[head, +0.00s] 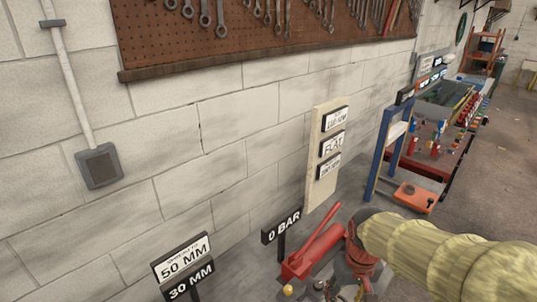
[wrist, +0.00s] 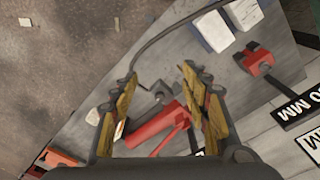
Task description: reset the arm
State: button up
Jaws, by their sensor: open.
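My gripper (wrist: 158,74) is open in the wrist view, its two yellow-padded fingers spread with nothing held between them. A red tool with a slanted handle (head: 315,252) stands on the bench just left of the arm's end.
Signs reading 0 BAR (head: 282,225) and 50 MM (head: 182,258) stand along the block wall. A cream board (head: 320,165) holds several labels. A blue frame (head: 388,150) stands farther right. The wrist view shows a white-and-blue block (wrist: 213,31), a red clamp-like part (wrist: 257,60) and a dark cable.

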jog(key=s+r+t, duration=0.4)
jog(key=s+r, duration=0.7)
jog(key=shift+s+r+m+t, duration=0.15)
jog(key=shift+m+t, duration=0.15)
jog(key=shift+t, duration=0.1)
jog(key=shift+c, duration=0.7)
